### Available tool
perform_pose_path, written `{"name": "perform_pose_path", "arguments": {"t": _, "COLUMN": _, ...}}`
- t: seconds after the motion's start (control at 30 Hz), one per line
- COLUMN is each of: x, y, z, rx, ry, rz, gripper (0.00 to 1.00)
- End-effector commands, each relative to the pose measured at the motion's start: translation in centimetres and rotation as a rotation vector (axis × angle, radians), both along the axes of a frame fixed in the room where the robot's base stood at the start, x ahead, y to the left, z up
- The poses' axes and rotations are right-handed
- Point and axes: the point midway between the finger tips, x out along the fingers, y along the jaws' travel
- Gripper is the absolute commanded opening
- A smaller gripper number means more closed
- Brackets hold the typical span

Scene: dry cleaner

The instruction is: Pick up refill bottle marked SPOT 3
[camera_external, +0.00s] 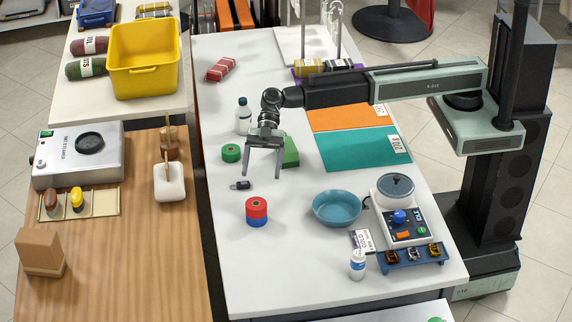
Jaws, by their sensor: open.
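I cannot read SPOT 3 on any bottle. Lying bottles with pale labels show in several places: a maroon one (88,45) and a green one (82,68) left of the yellow bin, and a yellow one (308,67) and a dark one (339,65) on a purple mat. A white bottle (243,116) and a small white bottle with a blue label (358,265) stand upright. My gripper (264,173) is open and empty, pointing down over the white table, in front of a green block (290,152) and right of a green roll.
The white table (290,285) also holds a green roll (231,153), a red-and-blue roll (257,212), a small black item (240,185), a blue bowl (337,208) and a dial device (400,222). Orange (345,118) and teal (355,149) cloths lie under my arm.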

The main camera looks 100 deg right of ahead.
Motion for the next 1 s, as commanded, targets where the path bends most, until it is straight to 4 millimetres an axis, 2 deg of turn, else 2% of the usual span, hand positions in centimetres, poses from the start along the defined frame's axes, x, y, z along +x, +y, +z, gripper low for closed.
{"name": "perform_pose_path", "arguments": {"t": 0.37, "x": 0.0, "y": 0.0, "z": 0.0, "rx": -0.002, "ry": -0.001, "rz": 0.001, "gripper": 0.77}}
{"name": "perform_pose_path", "arguments": {"t": 0.47, "x": -0.4, "y": 0.4, "z": -0.4, "rx": -0.073, "ry": -0.032, "rz": 0.027, "gripper": 0.77}}
{"name": "perform_pose_path", "arguments": {"t": 0.57, "x": -1.3, "y": 0.8, "z": -1.7, "rx": -0.295, "ry": -0.137, "rz": 0.117, "gripper": 0.77}}
{"name": "perform_pose_path", "arguments": {"t": 0.6, "x": -1.7, "y": 0.8, "z": -2.4, "rx": -0.419, "ry": -0.197, "rz": 0.174, "gripper": 0.77}}
{"name": "perform_pose_path", "arguments": {"t": 0.7, "x": -2.2, "y": -0.4, "z": -3.5, "rx": -0.734, "ry": -0.348, "rz": 0.335, "gripper": 0.77}}
{"name": "perform_pose_path", "arguments": {"t": 0.77, "x": -2.2, "y": -1.3, "z": -3.6, "rx": -0.899, "ry": -0.423, "rz": 0.429, "gripper": 0.77}}
{"name": "perform_pose_path", "arguments": {"t": 0.87, "x": -2.0, "y": -3.4, "z": -3.2, "rx": -1.161, "ry": -0.528, "rz": 0.578, "gripper": 0.77}}
{"name": "perform_pose_path", "arguments": {"t": 0.97, "x": -1.3, "y": -7.0, "z": -3.0, "rx": -1.413, "ry": -0.584, "rz": 0.685, "gripper": 0.77}}
{"name": "perform_pose_path", "arguments": {"t": 1.0, "x": -1.0, "y": -9.0, "z": -3.1, "rx": -1.511, "ry": -0.588, "rz": 0.707, "gripper": 0.77}}
